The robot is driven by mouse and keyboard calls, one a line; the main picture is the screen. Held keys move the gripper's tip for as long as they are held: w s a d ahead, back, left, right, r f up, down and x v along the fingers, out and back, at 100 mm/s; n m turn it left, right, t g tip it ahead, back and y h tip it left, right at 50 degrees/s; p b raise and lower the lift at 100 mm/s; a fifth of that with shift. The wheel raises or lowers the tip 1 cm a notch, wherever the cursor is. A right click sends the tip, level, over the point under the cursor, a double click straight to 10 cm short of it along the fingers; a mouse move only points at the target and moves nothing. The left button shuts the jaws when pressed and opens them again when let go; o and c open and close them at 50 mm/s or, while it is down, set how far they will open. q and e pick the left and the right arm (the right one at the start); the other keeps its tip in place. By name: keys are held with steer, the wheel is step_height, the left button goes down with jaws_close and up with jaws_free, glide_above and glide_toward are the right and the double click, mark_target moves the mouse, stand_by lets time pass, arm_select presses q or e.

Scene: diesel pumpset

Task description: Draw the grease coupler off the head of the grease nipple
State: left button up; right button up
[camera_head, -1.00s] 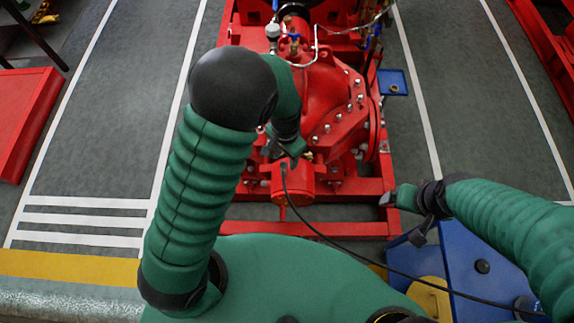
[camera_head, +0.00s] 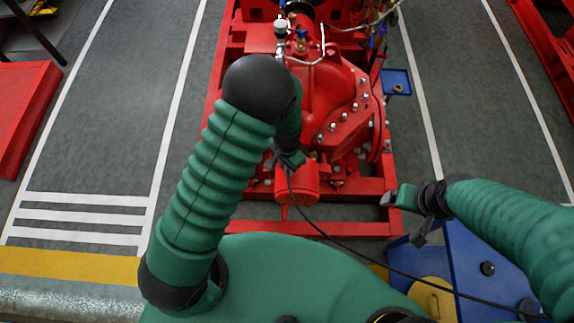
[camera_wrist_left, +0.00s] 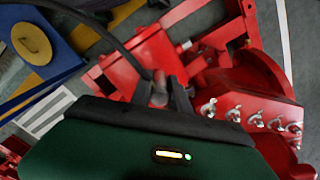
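My left gripper (camera_head: 290,160) is over the red cylindrical housing (camera_head: 297,186) at the near end of the pump. In the left wrist view its two dark fingers (camera_wrist_left: 162,92) stand on either side of the small greyish grease coupler (camera_wrist_left: 158,88) and appear closed on it. The black grease hose (camera_wrist_left: 105,33) runs from the coupler. A small pale stub (camera_wrist_left: 184,46) shows on the red machinery beyond the fingers; I cannot tell whether it is the grease nipple. Whether the coupler touches the nipple is not clear. My right gripper (camera_head: 389,198) is at the right, away from the pump; its fingers are unclear.
The red pump casing (camera_head: 335,105) with several bolts rises behind my left gripper. The hose crosses the head view toward the lower right, above the blue cart (camera_head: 465,255). A small blue tray (camera_head: 396,82) lies right of the pump. Grey floor is open on both sides.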

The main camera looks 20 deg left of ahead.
arm_select(q)
steer(key=shift+c, duration=1.1)
steer(key=shift+d, duration=0.2)
jaws_close()
steer(key=shift+o, duration=1)
jaws_free()
steer(key=shift+d, duration=0.1)
steer(key=shift+c, duration=1.1)
steer(key=shift+r+p, duration=0.45)
steer(key=shift+r, duration=0.05)
jaws_close()
steer(key=shift+r+p, duration=1.15)
arm_select(e)
steer(key=shift+d+r, duration=0.15)
steer(key=shift+r, duration=0.6)
steer(key=shift+d+r, duration=0.1)
steer(key=shift+r, duration=0.65)
arm_select(q)
steer(key=shift+r, duration=0.1)
step_height(320, 180, up, 5)
steer(key=p, duration=0.4)
arm_select(e)
steer(key=v, duration=0.2)
steer(key=w+v, duration=0.1)
steer(key=v, duration=0.1)
steer(key=shift+r, duration=0.25)
